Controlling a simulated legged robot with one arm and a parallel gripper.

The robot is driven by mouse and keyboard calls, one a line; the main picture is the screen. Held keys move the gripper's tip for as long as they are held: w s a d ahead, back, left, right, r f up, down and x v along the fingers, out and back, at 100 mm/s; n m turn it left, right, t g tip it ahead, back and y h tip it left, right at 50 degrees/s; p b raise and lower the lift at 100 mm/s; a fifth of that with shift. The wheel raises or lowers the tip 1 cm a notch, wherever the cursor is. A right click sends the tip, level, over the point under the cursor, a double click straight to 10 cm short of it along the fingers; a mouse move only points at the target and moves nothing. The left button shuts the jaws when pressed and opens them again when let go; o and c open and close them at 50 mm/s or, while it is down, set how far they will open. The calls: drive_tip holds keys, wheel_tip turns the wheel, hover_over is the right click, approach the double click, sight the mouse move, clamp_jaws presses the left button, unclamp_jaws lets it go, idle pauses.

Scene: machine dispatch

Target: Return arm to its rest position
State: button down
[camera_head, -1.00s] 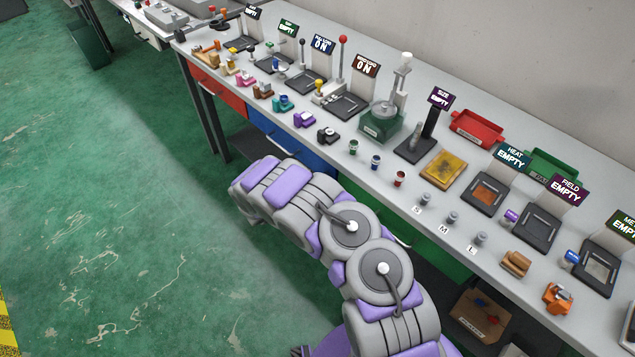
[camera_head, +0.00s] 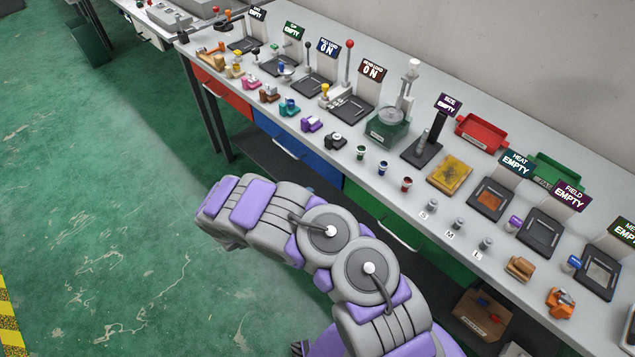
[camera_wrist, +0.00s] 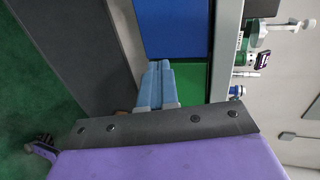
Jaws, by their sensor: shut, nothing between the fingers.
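My gripper (camera_wrist: 159,66) shows in the wrist view as two light blue fingers lying side by side, shut with nothing between them. Behind them are the blue and green fronts under the workbench. In the head view my grey and purple arm (camera_head: 300,235) is folded over the floor in front of the bench. Its far end is at the left, apart from the bench, and the fingers are hidden there.
The long workbench (camera_head: 400,202) runs from upper left to lower right. It carries several machines with signs, small coloured parts, a red tray (camera_head: 481,133) and a green tray (camera_head: 556,170). A brown box (camera_head: 482,316) sits below. Green floor (camera_head: 110,200) at left is clear.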

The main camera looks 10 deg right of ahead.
drive_tip(key=s+d+r+m+g, duration=0.3)
drive_tip(key=s+d+r+m, duration=0.15)
drive_tip(key=r+m, duration=0.3)
drive_tip(key=s+d+r+m+g+h, duration=0.1)
drive_tip(key=s+d+r+m+g, duration=0.25)
drive_tip(key=d+r+m, duration=0.4)
drive_tip(key=s+d+r+m+g, duration=0.35)
drive_tip(key=r+m, duration=0.25)
drive_tip(key=r, duration=0.4)
drive_tip(key=s+d+r+m+g+y, duration=0.1)
drive_tip(key=s+r+m+y, duration=0.25)
drive_tip(key=s+m, duration=0.35)
drive_tip(key=s+d+r+m+g+y, duration=0.1)
drive_tip(key=s+r+m+y, duration=0.3)
drive_tip(key=s, duration=0.5)
drive_tip(key=s+a+r+m+t+y, duration=0.1)
drive_tip(key=s+a+m+y, duration=0.4)
drive_tip(key=s+a+m, duration=0.6)
drive_tip(key=shift+s+r+t+p, duration=0.4)
drive_tip(key=shift+s, duration=0.8)
